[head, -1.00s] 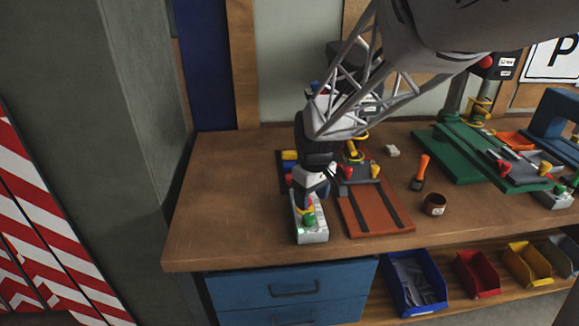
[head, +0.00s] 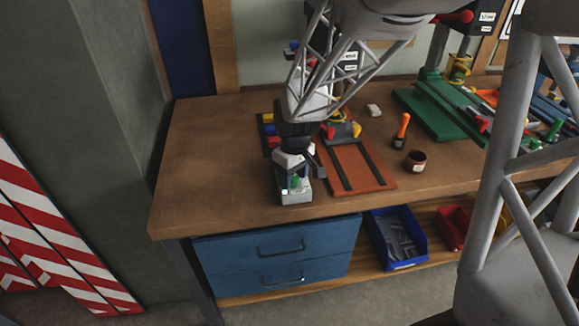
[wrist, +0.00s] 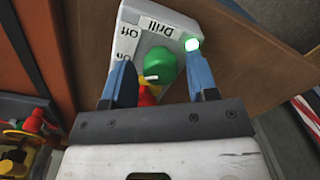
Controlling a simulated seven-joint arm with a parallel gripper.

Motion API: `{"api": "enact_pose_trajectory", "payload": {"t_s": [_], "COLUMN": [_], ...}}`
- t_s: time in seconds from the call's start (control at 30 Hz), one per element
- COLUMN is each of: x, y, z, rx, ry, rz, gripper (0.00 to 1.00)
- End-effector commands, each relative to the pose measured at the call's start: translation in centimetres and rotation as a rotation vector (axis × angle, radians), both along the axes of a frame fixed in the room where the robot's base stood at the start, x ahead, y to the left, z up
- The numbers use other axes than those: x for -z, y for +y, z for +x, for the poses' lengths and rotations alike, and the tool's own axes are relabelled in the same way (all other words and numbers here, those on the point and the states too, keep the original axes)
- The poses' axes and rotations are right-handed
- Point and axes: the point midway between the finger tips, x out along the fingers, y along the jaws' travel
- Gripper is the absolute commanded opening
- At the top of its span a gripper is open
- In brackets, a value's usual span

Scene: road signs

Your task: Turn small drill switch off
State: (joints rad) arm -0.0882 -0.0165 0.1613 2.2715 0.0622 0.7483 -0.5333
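The drill switch box (head: 297,199) is a grey-white block at the front edge of the workbench. In the wrist view the box (wrist: 184,20) carries the labels "Drill", "Off" and "On", a glowing light (wrist: 192,44) at one corner and a green knob (wrist: 161,66). A red and yellow part (wrist: 147,95) shows below the knob, partly hidden. My gripper (wrist: 160,63) is open, with one blue finger on each side of the green knob. I cannot tell whether either finger touches it. In the head view my gripper (head: 293,180) covers most of the box.
A red-brown base with dark rails (head: 352,165) stands close to the right of the box. A brown cup (head: 415,161) and an orange-handled tool (head: 402,130) lie further right. Blue drawers (head: 280,252) and a blue bin (head: 398,238) are below. The bench is clear to the left.

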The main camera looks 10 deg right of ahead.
Motion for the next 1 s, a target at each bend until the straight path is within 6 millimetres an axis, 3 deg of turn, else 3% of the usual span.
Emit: {"api": "enact_pose_trajectory", "payload": {"t_s": [0.03,0.27,0.67,1.0], "x": [0.00,-0.01,0.00,-0.03], "y": [0.00,0.00,-0.01,-0.01], "z": [0.00,0.00,0.00,-0.03], "rx": [0.000,0.000,0.053,0.259], "ry": [0.000,0.000,0.000,0.000], "rz": [0.000,0.000,0.000,0.000], "gripper": [0.46,0.12,0.12,0.12]}}
